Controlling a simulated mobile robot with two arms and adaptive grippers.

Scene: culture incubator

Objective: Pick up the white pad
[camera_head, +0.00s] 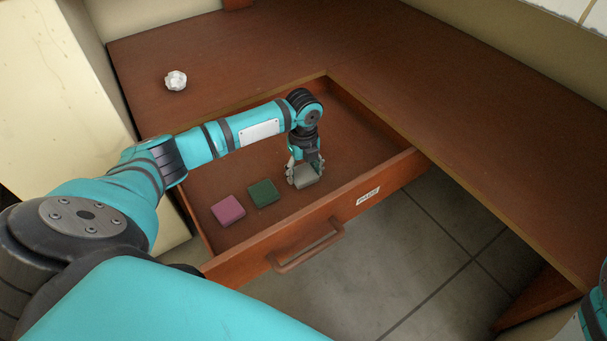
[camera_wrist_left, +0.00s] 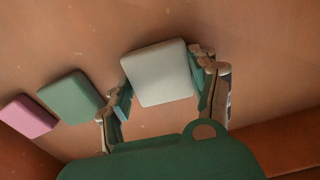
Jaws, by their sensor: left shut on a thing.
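The white pad (camera_head: 307,178) is a pale square block inside the open drawer, near its front right part. My left gripper (camera_head: 304,170) reaches down over it and is shut on it. In the left wrist view the white pad (camera_wrist_left: 160,73) sits between the two fingers of the left gripper (camera_wrist_left: 162,78), one on each side. I cannot tell whether the pad still touches the drawer floor. My right gripper is not in view.
A green pad (camera_head: 264,193) and a pink pad (camera_head: 228,210) lie in the drawer left of the white one. The drawer front (camera_head: 338,218) bears a handle and a label. A crumpled white ball (camera_head: 176,80) lies on the brown desktop (camera_head: 240,50).

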